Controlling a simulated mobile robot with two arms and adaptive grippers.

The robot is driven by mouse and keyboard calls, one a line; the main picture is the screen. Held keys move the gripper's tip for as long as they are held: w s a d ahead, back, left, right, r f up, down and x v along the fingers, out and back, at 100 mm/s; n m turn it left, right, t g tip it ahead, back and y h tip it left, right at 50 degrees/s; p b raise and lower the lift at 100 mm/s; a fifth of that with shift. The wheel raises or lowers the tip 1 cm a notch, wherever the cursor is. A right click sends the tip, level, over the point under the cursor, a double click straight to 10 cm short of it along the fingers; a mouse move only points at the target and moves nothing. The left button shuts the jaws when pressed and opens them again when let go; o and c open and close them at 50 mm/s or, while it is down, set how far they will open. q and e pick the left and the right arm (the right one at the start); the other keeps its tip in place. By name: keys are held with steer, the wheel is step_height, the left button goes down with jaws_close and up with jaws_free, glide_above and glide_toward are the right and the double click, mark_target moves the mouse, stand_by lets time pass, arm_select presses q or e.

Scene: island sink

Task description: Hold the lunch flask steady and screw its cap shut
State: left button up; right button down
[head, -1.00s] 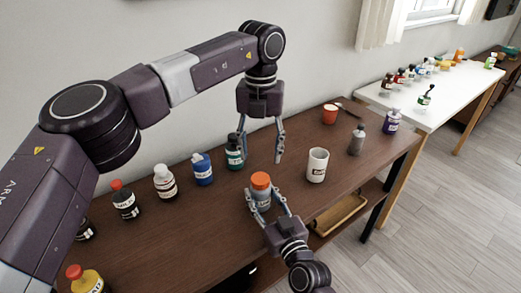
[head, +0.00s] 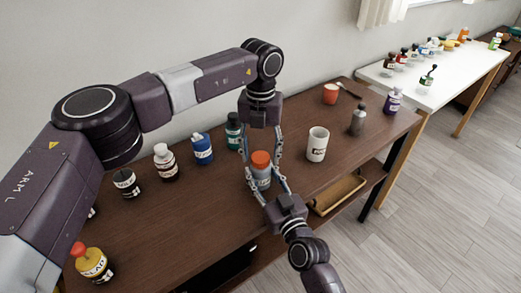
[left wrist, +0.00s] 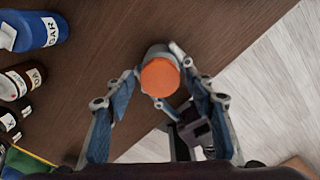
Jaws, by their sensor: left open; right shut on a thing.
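The lunch flask (head: 261,182) stands upright on the dark wooden table, grey with an orange cap (head: 261,159) on top. My right gripper (head: 266,186) comes from the front and is shut around the flask's body. My left gripper (head: 262,150) points down from above, open, with its fingers on either side of the cap. In the left wrist view the orange cap (left wrist: 160,77) lies between and beyond the open fingers of the left gripper (left wrist: 157,85), and the flask's grey rim shows behind it. Whether the fingers touch the cap cannot be told.
A green bottle (head: 233,132), a blue bottle (head: 202,149) and others line the left. A white table (head: 440,84) holds several bottles.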

arm_select(q)
steer(key=shift+c, duration=0.4)
steer(key=c, duration=1.1)
steer(key=m, duration=0.4)
steer(key=shift+m, duration=0.4)
steer(key=shift+c, duration=0.2)
steer(key=o, duration=1.3)
steer(key=shift+r, duration=0.1)
steer(key=shift+r, duration=2.2)
steer(key=shift+c, duration=0.4)
